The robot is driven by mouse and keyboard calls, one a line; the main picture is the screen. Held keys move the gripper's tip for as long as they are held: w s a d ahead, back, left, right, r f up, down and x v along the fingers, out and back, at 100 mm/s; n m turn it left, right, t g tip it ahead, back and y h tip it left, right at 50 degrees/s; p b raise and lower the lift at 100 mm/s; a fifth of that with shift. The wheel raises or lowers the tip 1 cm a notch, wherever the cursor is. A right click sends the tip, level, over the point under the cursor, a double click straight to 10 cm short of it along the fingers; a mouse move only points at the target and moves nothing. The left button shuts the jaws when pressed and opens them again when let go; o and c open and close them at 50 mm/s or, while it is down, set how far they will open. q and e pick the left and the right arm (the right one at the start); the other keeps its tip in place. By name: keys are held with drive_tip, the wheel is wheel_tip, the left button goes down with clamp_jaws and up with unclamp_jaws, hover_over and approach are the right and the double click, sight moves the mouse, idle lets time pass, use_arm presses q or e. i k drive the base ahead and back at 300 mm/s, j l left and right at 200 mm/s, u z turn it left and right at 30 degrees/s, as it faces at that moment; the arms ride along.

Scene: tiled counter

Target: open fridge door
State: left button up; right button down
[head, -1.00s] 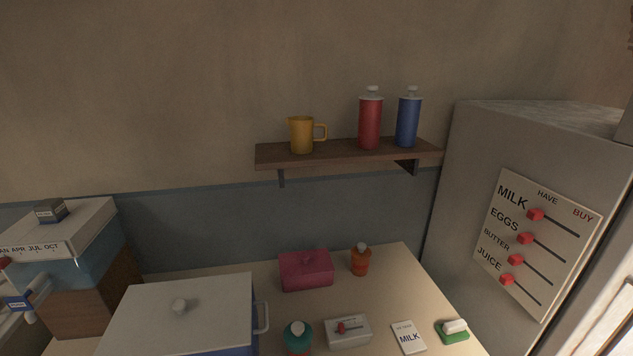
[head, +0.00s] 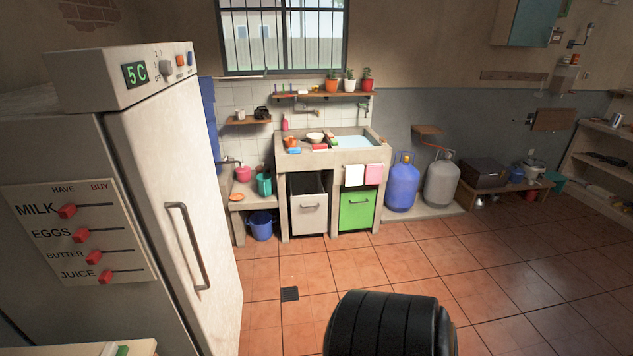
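The fridge (head: 65,140) stands at the left in the head view, its side panel facing me. Its white door (head: 160,150) looks shut and carries a grey vertical bar handle (head: 188,245). A top panel shows a green "5C" display (head: 134,74) and small knobs. A board (head: 80,235) with red sliders for milk, eggs, butter and juice is on the fridge's side. Neither gripper shows; a black rounded part of mine is at the bottom centre.
Open tiled floor (head: 500,270) lies in front of the fridge door. Beyond it stand a sink counter (head: 335,157) with a green drawer (head: 357,209), a blue bucket (head: 260,226), and blue (head: 402,185) and grey (head: 441,180) gas cylinders. A counter corner (head: 140,347) is at the lower left.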

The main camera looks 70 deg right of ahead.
sight(160, 144)
drive_tip(key=z, duration=1.3)
